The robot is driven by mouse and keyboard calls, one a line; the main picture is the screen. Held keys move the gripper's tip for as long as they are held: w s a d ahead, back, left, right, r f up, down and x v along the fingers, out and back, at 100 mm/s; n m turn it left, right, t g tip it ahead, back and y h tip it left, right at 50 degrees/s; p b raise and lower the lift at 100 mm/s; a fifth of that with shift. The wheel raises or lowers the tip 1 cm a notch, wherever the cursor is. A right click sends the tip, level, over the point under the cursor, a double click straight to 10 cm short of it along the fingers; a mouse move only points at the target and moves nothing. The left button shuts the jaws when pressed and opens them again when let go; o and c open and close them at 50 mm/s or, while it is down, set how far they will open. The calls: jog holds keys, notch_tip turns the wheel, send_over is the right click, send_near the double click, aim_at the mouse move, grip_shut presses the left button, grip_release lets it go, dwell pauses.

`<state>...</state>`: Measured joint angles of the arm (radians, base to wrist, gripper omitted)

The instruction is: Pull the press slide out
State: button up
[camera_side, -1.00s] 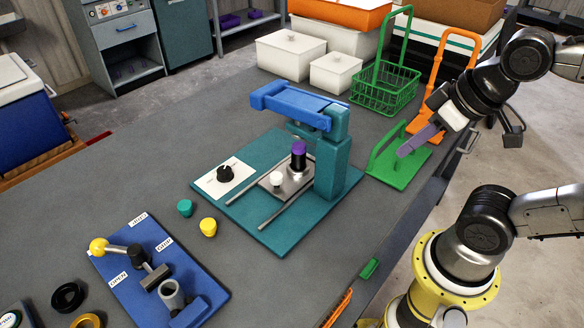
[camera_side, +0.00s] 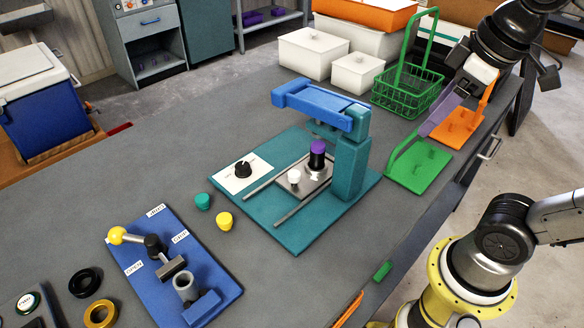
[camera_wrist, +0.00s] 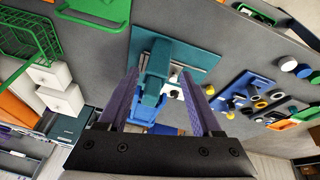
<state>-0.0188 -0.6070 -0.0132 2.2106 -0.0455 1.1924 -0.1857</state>
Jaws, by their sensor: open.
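The press has a teal base (camera_side: 300,235), a teal column (camera_side: 350,165) and a blue top arm (camera_side: 320,103). Its silver slide (camera_side: 308,183) lies between two rails under the arm, with a white knob (camera_side: 294,177) at its front. A black cylinder with a purple top (camera_side: 318,148) stands on the slide. My gripper (camera_side: 432,122) is open and empty, raised to the right of the press, apart from it. In the wrist view the press column (camera_wrist: 153,85) shows between the purple fingers of my gripper (camera_wrist: 163,88); the slide is mostly hidden there.
A green stand (camera_side: 420,170) and an orange one (camera_side: 462,128) are right of the press, near my gripper. A green basket (camera_side: 410,95) and white boxes (camera_side: 313,52) stand behind. Teal and yellow caps (camera_side: 224,221) and a blue lever board (camera_side: 165,275) lie front left.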

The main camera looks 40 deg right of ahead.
jog(key=w+a+r+n+g, duration=0.1)
jog(key=w+r+n+g, duration=0.3)
jog(key=w, duration=0.6)
jog(key=n+g+h, duration=0.2)
send_over(293, 174)
jog(key=w, duration=0.1)
notch_tip(293, 174, down, 5)
jog(key=w+a+f+g, duration=0.1)
jog(key=w+a+f, duration=0.25)
jog(key=f, duration=0.55)
jog(key=shift+n+h, duration=0.3)
jog(key=shift+h, duration=0.1)
jog(key=x, duration=1.2)
jog(key=shift+s+a+f, duration=0.15)
jog(key=shift+s+f, duration=0.2)
jog(key=shift+s, duration=0.15)
grip_shut()
